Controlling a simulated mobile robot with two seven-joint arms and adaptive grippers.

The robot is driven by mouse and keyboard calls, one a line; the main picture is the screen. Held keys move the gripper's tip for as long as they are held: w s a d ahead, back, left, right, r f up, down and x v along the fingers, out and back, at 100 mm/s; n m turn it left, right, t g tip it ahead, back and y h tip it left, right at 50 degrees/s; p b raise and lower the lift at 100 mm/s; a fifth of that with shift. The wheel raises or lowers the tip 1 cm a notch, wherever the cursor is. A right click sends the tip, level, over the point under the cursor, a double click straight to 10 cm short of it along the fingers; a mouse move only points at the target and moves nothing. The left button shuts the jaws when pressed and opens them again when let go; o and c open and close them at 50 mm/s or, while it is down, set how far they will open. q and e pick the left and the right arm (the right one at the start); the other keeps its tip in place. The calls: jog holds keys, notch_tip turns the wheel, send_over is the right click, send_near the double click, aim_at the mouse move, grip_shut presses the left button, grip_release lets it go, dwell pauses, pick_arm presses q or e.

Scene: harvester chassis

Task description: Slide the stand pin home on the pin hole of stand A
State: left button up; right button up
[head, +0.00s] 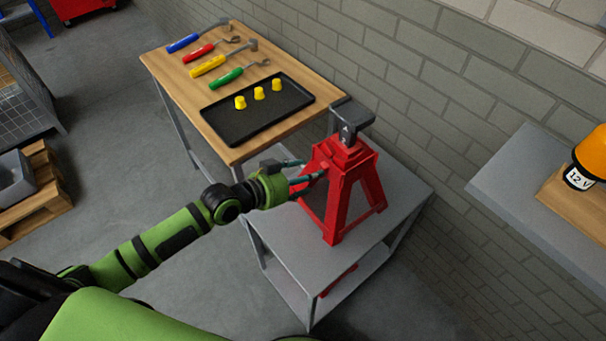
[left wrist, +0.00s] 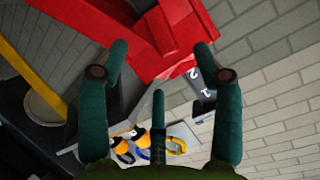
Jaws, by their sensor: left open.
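Stand A, a red jack stand (head: 337,215) with a dark grey post and saddle (head: 350,120), is upright on a grey cart. My left gripper (head: 308,173) comes in from the left, with its teal fingers at the stand's upper left side. In the left wrist view its fingers (left wrist: 170,72) are spread open, with nothing visibly held between them. The red stand (left wrist: 165,35) and its numbered grey post (left wrist: 202,82) are beyond the fingertips. I cannot tell whether the fingers touch the stand. I cannot make out the stand pin or pin hole. My right gripper is not in view.
The grey cart (head: 398,200) stands by a brick wall. Behind it, a wooden table (head: 327,93) holds a black tray (head: 290,117) with yellow pieces and several hand tools. A grey shelf (head: 520,185) with an orange lamp (head: 592,155) juts out at right.

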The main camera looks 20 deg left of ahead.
aim_at(324, 177)
pick_arm(q)
jog(key=shift+x, duration=3.5)
grip_shut()
